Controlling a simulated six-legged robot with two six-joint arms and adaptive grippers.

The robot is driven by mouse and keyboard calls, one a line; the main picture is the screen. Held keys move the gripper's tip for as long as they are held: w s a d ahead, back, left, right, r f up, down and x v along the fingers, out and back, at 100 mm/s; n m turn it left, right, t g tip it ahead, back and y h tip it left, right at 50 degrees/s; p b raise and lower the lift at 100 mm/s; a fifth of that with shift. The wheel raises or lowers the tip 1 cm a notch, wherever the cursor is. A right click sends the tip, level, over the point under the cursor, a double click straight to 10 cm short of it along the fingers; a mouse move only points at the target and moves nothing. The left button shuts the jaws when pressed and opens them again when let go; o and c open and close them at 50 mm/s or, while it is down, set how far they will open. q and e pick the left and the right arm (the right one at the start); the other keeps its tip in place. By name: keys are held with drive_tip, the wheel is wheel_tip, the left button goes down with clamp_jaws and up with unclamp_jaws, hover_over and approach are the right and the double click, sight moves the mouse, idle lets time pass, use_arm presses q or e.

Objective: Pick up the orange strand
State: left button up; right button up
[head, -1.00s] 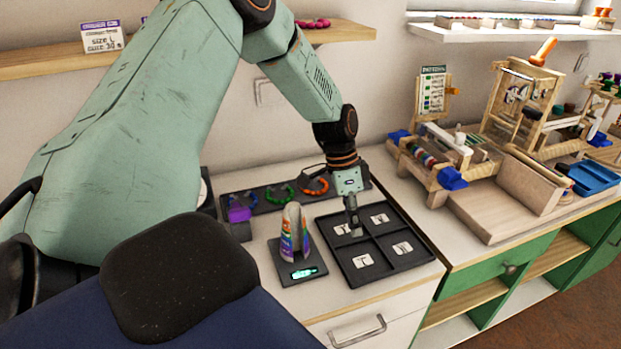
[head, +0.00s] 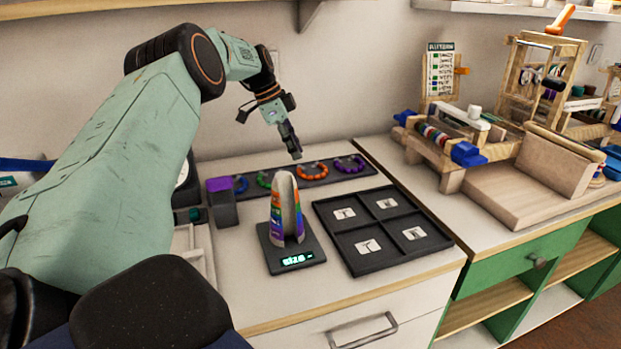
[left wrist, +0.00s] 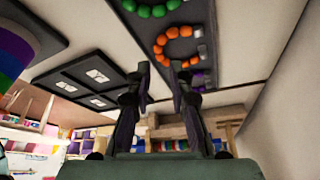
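The orange strand (head: 313,171) is a curved string of round orange beads with a pale end. It lies on a long dark tray (head: 288,182), between the green strand (head: 264,180) and the purple strand (head: 350,164). My left gripper (head: 296,155) hangs above the tray, just behind and left of the orange strand, pointing down. In the left wrist view the orange strand (left wrist: 172,32) lies ahead of the two fingertips (left wrist: 160,72). They are apart with nothing between them, and the strand is clear of them. My right gripper is in neither view.
A rainbow-striped cone (head: 285,208) stands on a dark scale (head: 292,262) in front of the strand tray. A four-compartment tray (head: 360,268) with letter cards lies to its right. A purple-topped block (head: 222,205) stands left. A wooden loom (head: 445,150) stands farther right.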

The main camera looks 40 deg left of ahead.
sight(300, 168)
use_arm(q)
drive_tip(key=shift+x, duration=1.1)
drive_tip(key=shift+w+d+f+b, duration=0.15)
drive_tip(key=shift+d+f+b, duration=0.25)
drive_tip(key=shift+b, duration=0.05)
drive_tip(key=b+x, duration=0.1)
drive_tip(key=x, duration=0.3)
drive_tip(key=shift+w+f, duration=0.1)
drive_tip(key=shift+f, duration=0.05)
drive_tip(key=shift+d, duration=0.1)
drive_tip(key=shift+c, duration=0.4)
clamp_jaws()
